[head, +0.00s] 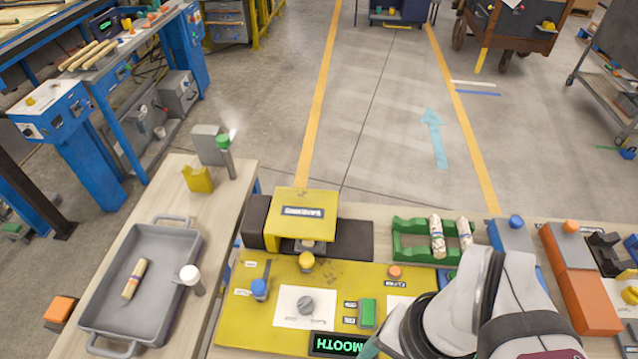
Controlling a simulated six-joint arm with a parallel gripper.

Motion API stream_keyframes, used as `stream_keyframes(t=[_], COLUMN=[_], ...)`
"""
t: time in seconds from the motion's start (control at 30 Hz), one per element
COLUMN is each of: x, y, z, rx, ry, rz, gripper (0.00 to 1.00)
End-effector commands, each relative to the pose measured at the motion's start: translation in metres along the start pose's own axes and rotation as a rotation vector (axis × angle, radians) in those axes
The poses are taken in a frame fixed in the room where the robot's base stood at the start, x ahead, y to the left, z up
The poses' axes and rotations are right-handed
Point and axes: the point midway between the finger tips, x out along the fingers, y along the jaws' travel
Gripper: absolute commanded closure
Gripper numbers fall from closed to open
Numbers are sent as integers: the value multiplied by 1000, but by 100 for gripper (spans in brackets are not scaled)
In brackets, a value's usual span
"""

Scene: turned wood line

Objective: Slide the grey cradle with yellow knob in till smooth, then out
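The yellow knob (306,260) of the grey cradle (306,246) shows at the front opening of the yellow machine housing (302,205). Only a small part of the cradle is visible; the rest is hidden under the housing. I cannot tell whether a piece lies in it. A dark display (338,345) at the bottom edge shows green letters reading SMOOTH. My white arm comes in at the lower right, over the right part of the yellow panel. My gripper's fingertips are not visible; the arm runs down to the frame's bottom edge.
The panel (240,315) carries a blue knob (259,289), a grey dial (305,304) and an orange button (394,272). A green rack (408,245) with turned pieces stands right of the housing. A grey tray (110,300) at left holds one wooden piece (135,278).

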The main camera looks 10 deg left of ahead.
Motion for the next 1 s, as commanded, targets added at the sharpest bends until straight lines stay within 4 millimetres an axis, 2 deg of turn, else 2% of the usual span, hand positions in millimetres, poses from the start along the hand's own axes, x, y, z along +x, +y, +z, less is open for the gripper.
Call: stream_keyframes(t=[0.07,0.13,0.23,0.3,0.4,0.5,0.67,0.77,1.0], x=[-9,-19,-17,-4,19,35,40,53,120], y=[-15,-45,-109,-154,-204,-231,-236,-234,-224], z=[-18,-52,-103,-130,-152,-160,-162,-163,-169], rx=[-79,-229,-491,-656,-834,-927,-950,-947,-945], ry=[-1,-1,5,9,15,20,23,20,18], rz=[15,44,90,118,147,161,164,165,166], gripper=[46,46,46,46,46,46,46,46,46])
